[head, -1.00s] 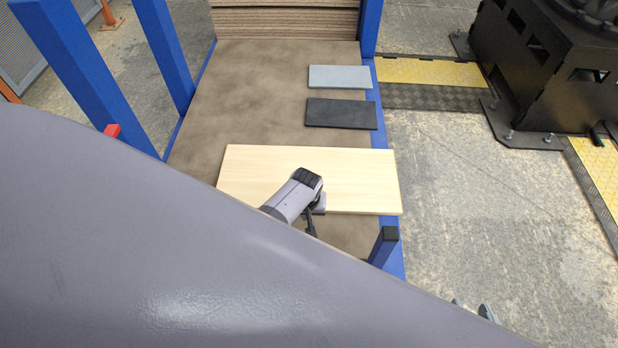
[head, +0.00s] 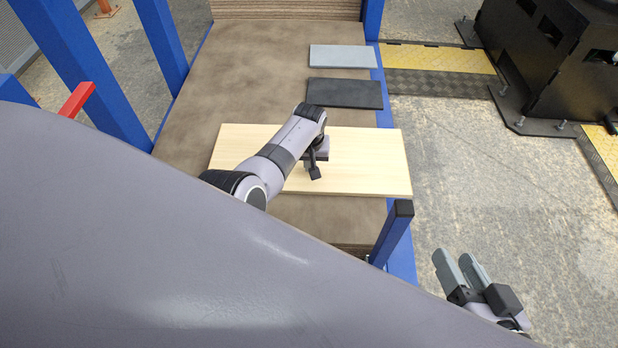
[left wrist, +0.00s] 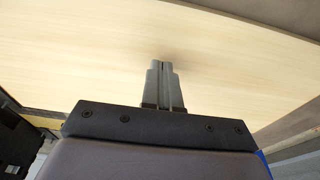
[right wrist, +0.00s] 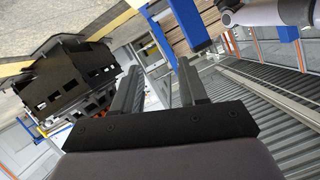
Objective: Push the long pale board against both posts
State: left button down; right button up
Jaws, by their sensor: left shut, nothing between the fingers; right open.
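The long pale board (head: 370,165) lies flat across the brown deck in the head view, its right end reaching over the blue right edge rail. It also fills much of the left wrist view (left wrist: 80,60). My left gripper (head: 315,172) is shut and empty, over the middle of the board; I cannot tell whether its tips touch it. Its fingers show against the board in the left wrist view (left wrist: 163,68). A short blue post with a black top (head: 393,235) stands at the near right, apart from the board. My right gripper (head: 458,258) is open and empty, right of that post.
Beyond the board lie a black plate (head: 345,93) and a grey plate (head: 348,57). Tall blue uprights (head: 162,45) stand at the left, near a red bar (head: 77,99). A stack of brown sheets (head: 285,10) is at the far end. Brown deck is bare left of the plates.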

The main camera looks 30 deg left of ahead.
pick_arm(q)
jog(key=shift+w+a+f+b, duration=0.2)
jog(key=shift+w+f+b, duration=0.1)
jog(key=shift+w+b, duration=0.15)
jog(key=shift+w+a+b, duration=0.3)
jog(key=shift+w+b, duration=0.3)
jog(key=shift+b, duration=0.55)
jog(key=shift+s+f+b, duration=0.1)
jog(key=shift+f+b, duration=0.3)
jog(key=shift+f, duration=0.05)
pick_arm(e)
jog(key=shift+s+d+f+n+t+h, duration=0.1)
jog(key=shift+s+d+n+t+h, duration=0.1)
jog(key=shift+d+n+t, duration=0.35)
jog(key=shift+s+d+n+t+h, duration=0.2)
jog(key=shift+d+t, duration=0.15)
jog(key=shift+d, duration=0.45)
